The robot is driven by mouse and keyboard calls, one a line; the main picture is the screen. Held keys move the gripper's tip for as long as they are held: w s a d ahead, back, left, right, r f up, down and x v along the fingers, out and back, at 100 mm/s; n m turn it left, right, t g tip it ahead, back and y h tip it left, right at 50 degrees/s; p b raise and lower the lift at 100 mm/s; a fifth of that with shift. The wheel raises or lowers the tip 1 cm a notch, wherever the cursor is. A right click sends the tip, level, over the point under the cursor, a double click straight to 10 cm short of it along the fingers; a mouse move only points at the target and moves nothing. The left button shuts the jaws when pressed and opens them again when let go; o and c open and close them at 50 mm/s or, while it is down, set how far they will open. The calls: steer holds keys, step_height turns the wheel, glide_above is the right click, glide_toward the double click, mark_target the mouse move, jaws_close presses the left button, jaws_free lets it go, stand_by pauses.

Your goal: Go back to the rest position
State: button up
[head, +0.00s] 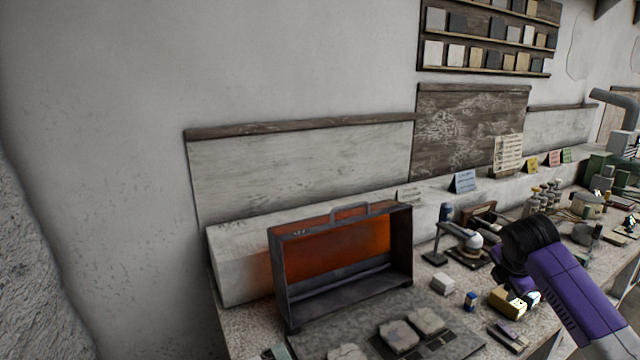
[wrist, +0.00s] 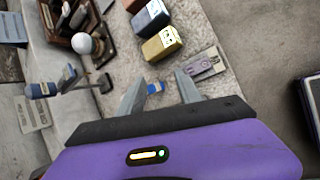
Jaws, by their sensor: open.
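My gripper shows in the wrist view (wrist: 160,92), with its two grey fingers apart and nothing held between them. A small blue bottle-like item (wrist: 155,88) lies below, seen in the gap between the fingertips; it seems apart from them. In the head view my purple arm reaches in from the lower right, over the right part of the workbench. The fingers themselves are hidden there behind the dark wrist joint. A white plaster sphere (wrist: 82,43) rests on a dark stand at the left of the wrist view; it also shows in the head view (head: 474,241).
An open grey metal case with an orange inside (head: 340,250) stands on the bench (head: 240,330). Flat stone slabs (head: 398,335) lie before it. A yellow block (head: 507,301) sits near my arm. Several small tools and jars crowd the bench's right side. The left wall area is clear.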

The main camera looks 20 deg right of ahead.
steer(key=w+a+r+m+t+y, duration=0.1)
steer(key=w+a+r+m+t, duration=0.15)
steer(key=w+a+t, duration=0.35)
steer(key=w+a+r+m+t, duration=0.1)
steer(key=w+a+m+t, duration=0.1)
steer(key=w+a+m, duration=0.35)
steer(key=s+a+m+t, duration=0.3)
steer(key=a, duration=0.5)
steer(key=s+a+m+t, duration=0.2)
steer(key=s+a, duration=0.1)
steer(key=a, duration=0.5)
steer(key=s+a+f+y, duration=0.1)
steer(key=s+a, duration=0.5)
steer(key=s, duration=0.8)
steer(key=s+a+f+m+g+y, duration=0.1)
steer(key=s+a, duration=0.5)
steer(key=s, duration=0.8)
steer(key=s+a+f+m+g+y, duration=0.1)
steer(key=s+a+f, duration=0.4)
steer(key=s, duration=0.9)
steer(key=shift+s+a+y, duration=0.2)
steer(key=shift+a+y, duration=0.7)
steer(key=shift+a, duration=0.1)
